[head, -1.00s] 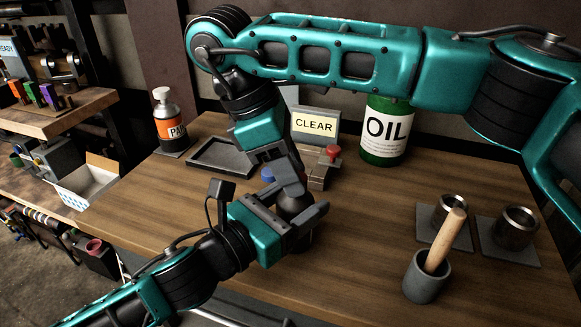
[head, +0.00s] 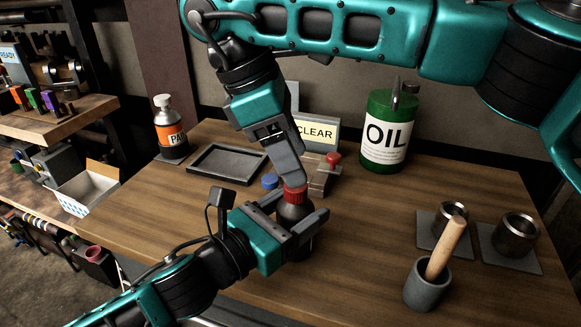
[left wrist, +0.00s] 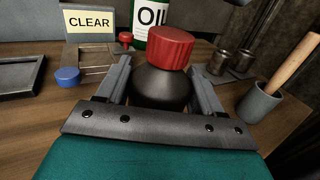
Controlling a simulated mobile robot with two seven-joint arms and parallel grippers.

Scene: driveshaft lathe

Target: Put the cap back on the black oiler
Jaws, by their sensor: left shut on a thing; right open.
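The black oiler (head: 294,213) stands on the table, its lower part hidden by my left gripper. My left gripper (head: 304,216) is shut on its body from the front left; both fingers show beside it in the left wrist view (left wrist: 160,88). A ribbed red cap (head: 296,195) sits on top of the oiler; in the left wrist view the cap (left wrist: 171,48) looks slightly tilted, and I cannot tell how firmly it sits. My right gripper (head: 298,182) is open, its fingertips just above and behind the cap. A blue cap (head: 270,181) lies on the table behind the oiler.
A block with a red knob (head: 333,159) and a CLEAR sign (head: 317,132) stand behind. A dark tray (head: 226,177), an orange-labelled bottle (head: 170,130) and a green OIL can (head: 388,135) are farther back. Metal cups (head: 515,232) and a grey mortar (head: 427,289) with a pestle stand right.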

